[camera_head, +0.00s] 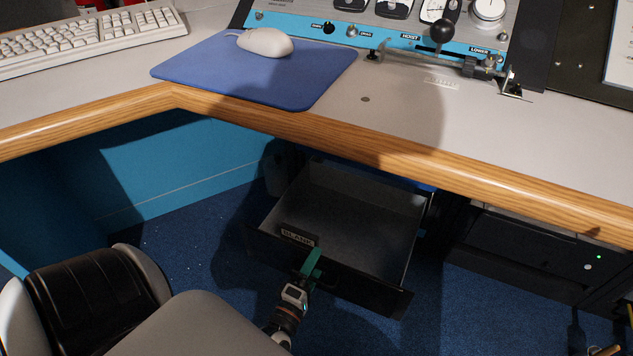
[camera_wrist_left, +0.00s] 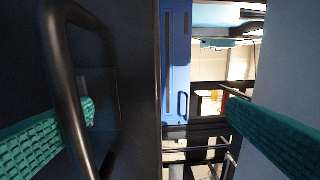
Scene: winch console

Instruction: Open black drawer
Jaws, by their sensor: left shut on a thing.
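In the head view the gripper hides part of the handle. My right gripper is in neither view.
The wood-edged desk (camera_head: 400,158) overhangs the drawer. On it are a blue mouse pad (camera_head: 210,72) with a mouse (camera_head: 265,42), a keyboard (camera_head: 85,40) and the control console (camera_head: 385,42). A black unit (camera_head: 525,247) stands right of the drawer. A chair is at lower left.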

